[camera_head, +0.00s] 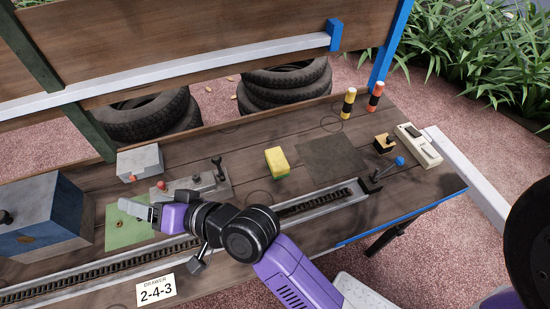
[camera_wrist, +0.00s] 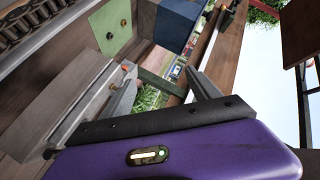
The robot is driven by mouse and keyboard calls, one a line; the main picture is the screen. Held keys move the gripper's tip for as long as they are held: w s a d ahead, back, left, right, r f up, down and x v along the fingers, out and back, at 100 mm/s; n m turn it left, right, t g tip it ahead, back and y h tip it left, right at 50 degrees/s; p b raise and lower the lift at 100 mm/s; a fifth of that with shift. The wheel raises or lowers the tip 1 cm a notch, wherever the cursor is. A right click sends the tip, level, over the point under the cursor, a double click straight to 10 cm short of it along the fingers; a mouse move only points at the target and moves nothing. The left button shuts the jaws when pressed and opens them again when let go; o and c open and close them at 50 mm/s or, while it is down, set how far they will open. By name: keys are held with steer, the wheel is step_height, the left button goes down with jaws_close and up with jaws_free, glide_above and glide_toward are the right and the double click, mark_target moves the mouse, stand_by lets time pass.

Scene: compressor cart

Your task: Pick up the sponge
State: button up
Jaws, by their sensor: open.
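The sponge (camera_head: 277,162) is a yellow block with green on its side. It lies on the wooden bench top, near the middle of the head view, and is not visible in the wrist view. My gripper (camera_head: 127,206) is to the left of the sponge and well apart from it, over or near a green plate, pointing left. In the wrist view my gripper (camera_wrist: 163,85) shows its two grey fingers spread, with nothing between them.
A grey lever box (camera_head: 198,184) stands between my gripper and the sponge. A dark flat mat (camera_head: 331,157) lies right of the sponge. A blue box (camera_head: 42,218) stands at the left. A chain rail (camera_head: 313,203) runs along the front. Striped posts (camera_head: 348,103) stand at the back.

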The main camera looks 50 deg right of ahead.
steer(key=w+d+r+n+g+y+p, duration=0.1)
steer(key=w+d+r, duration=0.15)
steer(key=w, duration=0.25)
steer(key=g+h+p, duration=0.4)
steer(key=g+h, duration=0.1)
steer(key=g, duration=0.8)
glide_above(277, 158)
steer(key=f, duration=0.8)
steer(key=shift+a+f, duration=0.1)
steer(key=shift+a, duration=0.1)
steer(key=shift+s+d+f, duration=0.1)
steer(key=shift+s+f, duration=0.05)
steer(key=shift+f, duration=0.45)
steer(key=shift+s+d+f, duration=0.1)
steer(key=shift+f, duration=0.45)
steer(key=shift+w+f+p, duration=0.2)
steer(key=shift+f+p, duration=0.25)
steer(key=shift+f, duration=2.3)
steer(key=shift+a, duration=0.1)
steer(key=c, duration=1.4)
steer(key=shift+r, duration=0.1)
